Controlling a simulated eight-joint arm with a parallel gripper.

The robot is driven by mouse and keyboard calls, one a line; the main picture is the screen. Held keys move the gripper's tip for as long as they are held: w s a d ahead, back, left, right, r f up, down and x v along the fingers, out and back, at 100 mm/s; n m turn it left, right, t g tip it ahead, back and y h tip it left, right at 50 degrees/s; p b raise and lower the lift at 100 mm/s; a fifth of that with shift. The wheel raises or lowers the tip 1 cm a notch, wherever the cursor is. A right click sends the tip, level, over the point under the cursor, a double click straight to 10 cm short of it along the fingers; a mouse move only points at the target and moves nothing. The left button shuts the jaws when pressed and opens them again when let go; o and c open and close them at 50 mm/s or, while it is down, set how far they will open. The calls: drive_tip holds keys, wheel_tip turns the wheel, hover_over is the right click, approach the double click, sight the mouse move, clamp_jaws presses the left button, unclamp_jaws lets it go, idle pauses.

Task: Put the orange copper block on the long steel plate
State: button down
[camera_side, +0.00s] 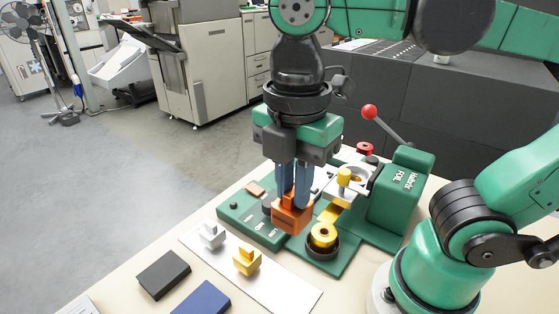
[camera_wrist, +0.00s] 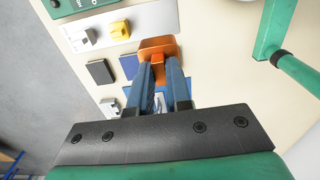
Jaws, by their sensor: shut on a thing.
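The orange copper block (camera_side: 292,218) is held between the blue fingers of my gripper (camera_side: 292,197), which points down. In the side view the block appears in front of the green machine's base; its exact height is hard to tell. The wrist view shows my gripper (camera_wrist: 158,65) shut on the orange block (camera_wrist: 158,43), with the fingers hiding part of it. The long steel plate (camera_side: 287,287) is a pale strip lying on the table. A silver block (camera_side: 212,235) and a yellow block (camera_side: 246,261) stand on it. The plate (camera_wrist: 100,24) also shows in the wrist view.
A green foil machine (camera_side: 395,205) with a red-knobbed lever (camera_side: 370,112) stands behind and right. A yellow roll (camera_side: 322,236) sits on its base. A dark grey block (camera_side: 163,274) and a blue block (camera_side: 203,299) lie left of the plate. The plate's front right end is bare.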

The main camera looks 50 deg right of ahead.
sight(293, 212)
wheel_tip(293, 212, down, 16)
drive_tip(key=shift+r, duration=0.1)
idle(0.6)
drive_tip(key=c, duration=0.8)
unclamp_jaws()
drive_tip(key=shift+f, duration=0.2)
drive_tip(key=shift+c, duration=0.2)
drive_tip(key=shift+r, duration=0.1)
wheel_tip(293, 212, up, 12)
drive_tip(key=shift+f, duration=0.1)
drive_tip(key=w+d+m+t, duration=0.2)
drive_tip(key=w+m, duration=0.1)
drive_tip(key=m, duration=0.3)
drive_tip(key=w+d+f+m+t, duration=0.1)
drive_tip(key=w+d+m+t, duration=0.1)
drive_tip(key=m, duration=0.4)
drive_tip(key=w+d+f+m+t, duration=0.1)
drive_tip(key=w+d+m+t, duration=0.2)
drive_tip(key=m, duration=0.3)
drive_tip(key=shift+w+d+f, duration=0.2)
drive_tip(key=shift+w+d, duration=0.15)
drive_tip(key=shift+d, duration=0.4)
